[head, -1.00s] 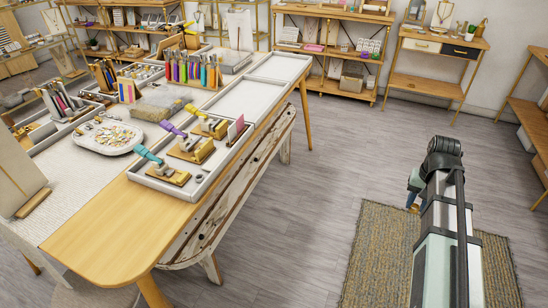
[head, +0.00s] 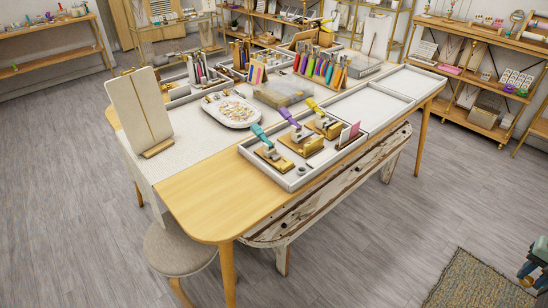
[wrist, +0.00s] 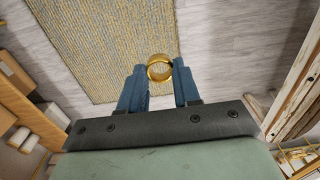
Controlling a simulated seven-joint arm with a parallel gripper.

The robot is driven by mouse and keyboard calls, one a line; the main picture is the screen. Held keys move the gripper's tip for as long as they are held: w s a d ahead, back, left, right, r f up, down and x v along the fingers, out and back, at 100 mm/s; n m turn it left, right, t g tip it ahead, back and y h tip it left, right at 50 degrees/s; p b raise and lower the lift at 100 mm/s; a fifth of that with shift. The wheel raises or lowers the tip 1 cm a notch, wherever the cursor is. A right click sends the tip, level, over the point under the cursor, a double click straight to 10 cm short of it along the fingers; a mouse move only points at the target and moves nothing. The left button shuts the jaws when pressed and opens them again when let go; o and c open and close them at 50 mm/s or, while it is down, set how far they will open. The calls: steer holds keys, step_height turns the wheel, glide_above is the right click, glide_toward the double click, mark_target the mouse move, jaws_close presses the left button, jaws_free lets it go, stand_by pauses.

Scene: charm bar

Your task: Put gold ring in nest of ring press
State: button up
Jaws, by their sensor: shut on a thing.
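My gripper (wrist: 160,69) is shut on a gold ring (wrist: 158,77), held between its two blue fingertips in the wrist view. In the head view my gripper (head: 528,276) is at the lower right edge, partly cut off, above the rug and well away from the table. Three small presses stand in a row in a white tray: one with a teal handle (head: 268,150), one with a purple handle (head: 300,138), one with a yellow handle (head: 325,122). I cannot tell which is the ring press, and their nests are too small to make out.
The white divided tray (head: 372,125) runs along the table's right side. A dish of charms (head: 231,108), a grey block (head: 283,93) and tool racks stand behind. The wooden table front (head: 215,200) is bare. A stool (head: 180,250) stands at the front left. The floor between is clear.

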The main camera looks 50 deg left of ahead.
stand_by(0.5)
steer(key=s+a+r+n, duration=0.2)
steer(key=s+a+n, duration=0.3)
steer(key=a, duration=1.8)
steer(key=s+a+r+n, duration=0.1)
steer(key=s+a+n, duration=0.4)
steer(key=a, duration=1.8)
steer(key=s+a+r+n, duration=0.2)
steer(key=s+a, duration=0.6)
steer(key=a, duration=1.6)
steer(key=w+a+r+n, duration=0.2)
steer(key=w+a+n, duration=0.1)
steer(key=a+n, duration=0.3)
steer(key=shift+w+a, duration=0.4)
steer(key=shift+a, duration=0.1)
steer(key=shift+f, duration=0.1)
glide_above(282, 164)
steer(key=shift+a+f, duration=0.1)
steer(key=shift+f, duration=2.35)
steer(key=shift+f+n, duration=0.3)
steer(key=shift+f, duration=0.6)
